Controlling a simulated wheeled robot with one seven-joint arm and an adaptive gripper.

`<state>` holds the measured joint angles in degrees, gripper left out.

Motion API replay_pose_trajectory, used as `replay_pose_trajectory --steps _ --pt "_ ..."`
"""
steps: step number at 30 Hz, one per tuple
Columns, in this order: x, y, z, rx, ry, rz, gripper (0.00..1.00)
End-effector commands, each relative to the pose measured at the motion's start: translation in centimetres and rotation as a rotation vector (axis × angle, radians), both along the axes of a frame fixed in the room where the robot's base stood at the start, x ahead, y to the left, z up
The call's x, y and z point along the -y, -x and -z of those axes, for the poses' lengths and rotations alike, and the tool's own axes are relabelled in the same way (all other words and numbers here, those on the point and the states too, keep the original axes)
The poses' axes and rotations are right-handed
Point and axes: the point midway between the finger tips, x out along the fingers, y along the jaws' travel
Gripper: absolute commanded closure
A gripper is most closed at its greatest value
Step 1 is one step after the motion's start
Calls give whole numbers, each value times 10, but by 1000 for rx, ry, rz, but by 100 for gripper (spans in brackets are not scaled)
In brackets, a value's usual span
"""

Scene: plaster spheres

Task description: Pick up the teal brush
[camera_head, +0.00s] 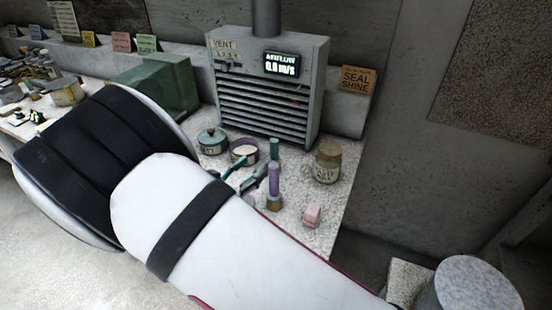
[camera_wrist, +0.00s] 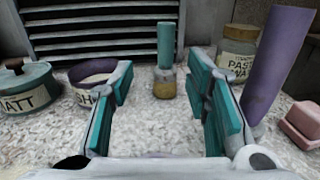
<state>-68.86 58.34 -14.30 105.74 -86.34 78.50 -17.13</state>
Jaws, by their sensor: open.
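The teal brush (camera_wrist: 165,48) stands upright, handle up, on the speckled counter in the wrist view, with a tan lower end (camera_wrist: 164,84). It lies straight ahead, in the gap between the fingers of my gripper (camera_wrist: 161,82) as seen there, and appears farther off than the fingertips. My gripper is open with nothing between its fingers. In the head view the teal brush (camera_head: 274,147) shows its upper part behind a purple brush (camera_head: 274,178); my gripper (camera_head: 243,176) is partly hidden by my arm.
The purple brush (camera_wrist: 279,62) stands close to the right finger. A teal tin (camera_wrist: 27,92) and an open purple-rimmed tin (camera_wrist: 92,77) are left; a paste wax jar (camera_wrist: 237,52) and pink block (camera_wrist: 302,124) right. A grey vent unit (camera_head: 268,85) stands behind.

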Motion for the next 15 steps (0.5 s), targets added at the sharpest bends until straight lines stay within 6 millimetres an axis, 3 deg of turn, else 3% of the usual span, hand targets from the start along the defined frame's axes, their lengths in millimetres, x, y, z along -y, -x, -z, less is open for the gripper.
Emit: replay_pose_trajectory --steps 6,15 --pt "19 -32 0 0 -1 3 56" --pt "29 -46 0 0 -1 2 56"
